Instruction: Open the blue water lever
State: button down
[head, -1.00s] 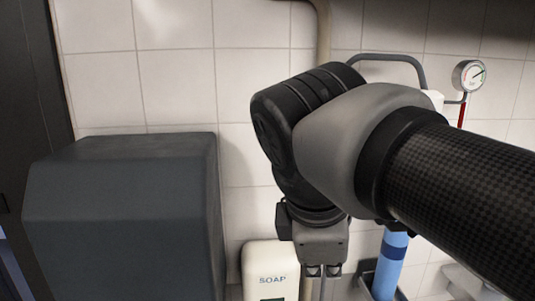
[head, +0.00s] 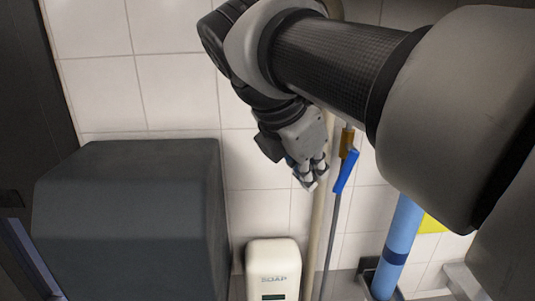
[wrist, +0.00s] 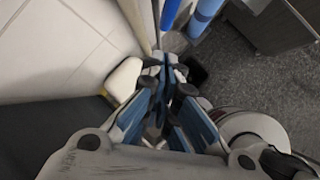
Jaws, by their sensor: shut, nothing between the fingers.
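The blue water lever (head: 346,170) hangs slanted from a brass valve (head: 347,142) on a thin pipe by the tiled wall. My gripper (head: 312,182) is shut and empty, just left of the lever in the head view, with its fingertips pointing down. A small gap shows between them there; the depth between them is hard to tell. In the wrist view, my gripper (wrist: 165,68) is seen from behind, and a blue strip that looks like the lever (wrist: 170,14) shows beyond the fingertips.
A white soap dispenser (head: 272,262) is on the wall below my gripper. A large dark grey box (head: 130,225) stands at the left. A beige pipe (head: 318,225) runs vertically beside the lever. A light blue cylinder (head: 402,235) stands at the right.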

aim_at(339, 193)
jog(key=w+d+f, duration=0.1)
jog(key=d, duration=0.1)
jog(key=w+d+f, duration=0.2)
jog(key=shift+w+d+f, duration=0.15)
jog(key=shift+d+p, duration=0.1)
jog(key=shift+p, duration=0.25)
jog(key=shift+d+f+h+p, duration=0.25)
jog(key=shift+f+h+p, duration=0.2)
jog(key=shift+h, duration=0.05)
jog(key=shift+d+f, duration=0.2)
jog(key=shift+d, duration=0.05)
jog(key=shift+r+p, duration=0.1)
jog(key=shift+p, duration=0.25)
